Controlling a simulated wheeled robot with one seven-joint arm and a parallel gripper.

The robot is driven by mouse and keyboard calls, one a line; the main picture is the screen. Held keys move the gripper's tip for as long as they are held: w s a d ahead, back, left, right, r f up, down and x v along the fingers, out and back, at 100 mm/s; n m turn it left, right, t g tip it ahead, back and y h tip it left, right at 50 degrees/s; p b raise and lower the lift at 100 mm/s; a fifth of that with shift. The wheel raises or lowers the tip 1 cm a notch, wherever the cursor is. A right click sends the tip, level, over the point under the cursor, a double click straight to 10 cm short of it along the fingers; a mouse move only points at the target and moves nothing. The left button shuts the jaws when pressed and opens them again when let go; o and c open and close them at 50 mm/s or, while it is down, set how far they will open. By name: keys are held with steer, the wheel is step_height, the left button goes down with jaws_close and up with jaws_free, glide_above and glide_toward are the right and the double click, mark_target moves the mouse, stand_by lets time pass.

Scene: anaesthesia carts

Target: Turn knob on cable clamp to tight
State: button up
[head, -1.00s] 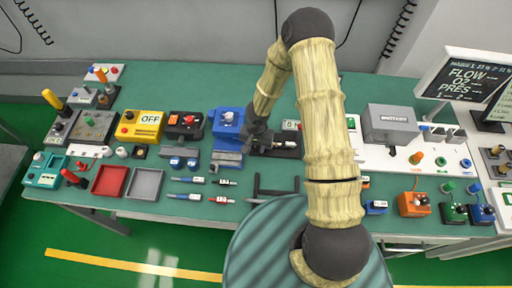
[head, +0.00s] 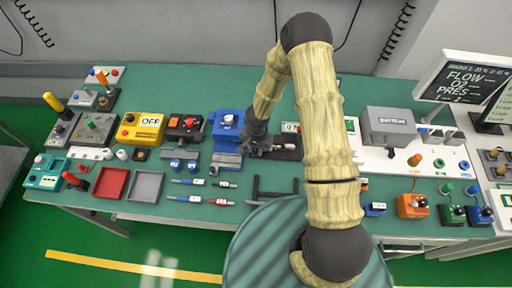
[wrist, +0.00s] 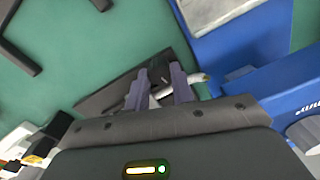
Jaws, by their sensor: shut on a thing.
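The cable clamp shows as a dark base plate (head: 288,154) on the green bench, just right of the blue unit in the head view. In the wrist view its dark plate (wrist: 98,101) lies under my fingers, with a small dark knob (wrist: 158,70) between them. A pale cable-like rod (wrist: 198,80) passes beside the fingers. My gripper (wrist: 158,84) points down at the clamp and is closed on the knob, which the fingers partly cover. In the head view my gripper (head: 256,146) is small and the knob cannot be made out. The knob's setting cannot be read.
A blue unit (head: 228,124) stands close left of my gripper. A dark bracket (head: 272,190) lies in front. A grey battery box (head: 389,126) is to the right. Red (head: 111,184) and grey trays (head: 146,185) sit at left. The bench carries several other fixtures.

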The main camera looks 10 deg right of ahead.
steer(key=shift+s+a+m+p, duration=0.1)
steer(key=shift+s+m+p, duration=0.1)
steer(key=shift+m, duration=0.45)
steer(key=shift+s+a+m+p, duration=0.1)
steer(key=shift+m+p, duration=0.05)
steer(key=shift+m, duration=0.5)
steer(key=o, duration=0.7)
steer(key=shift+a, duration=0.1)
steer(key=shift+w+d, duration=0.15)
steer(key=shift+d, duration=0.05)
